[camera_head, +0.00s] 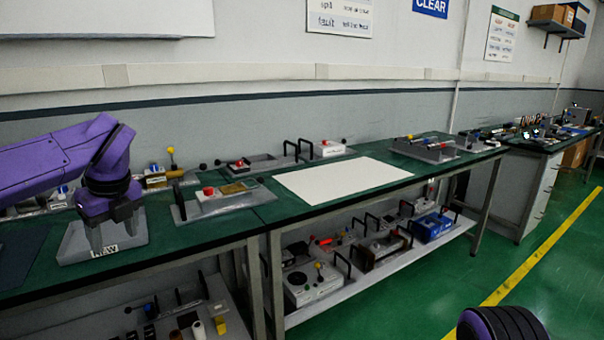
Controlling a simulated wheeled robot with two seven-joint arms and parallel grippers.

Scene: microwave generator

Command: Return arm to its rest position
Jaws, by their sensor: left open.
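My left arm (50,160) is purple and reaches in from the left edge over the green bench. Its gripper (112,232) points down, open, over a grey tray (78,246) with a "NEW" label near the bench's front. I see nothing held between the fingers. Whether the fingertips touch the tray is hard to tell. A purple and black ribbed part at the bottom right looks like my right arm; its gripper is out of view.
Right of the left gripper stands a grey device with a red button (208,191). A white sheet (340,180) lies clear on the bench (262,196). Devices with black handles line the back. A shelf (345,282) below holds several more. Green floor is free at right.

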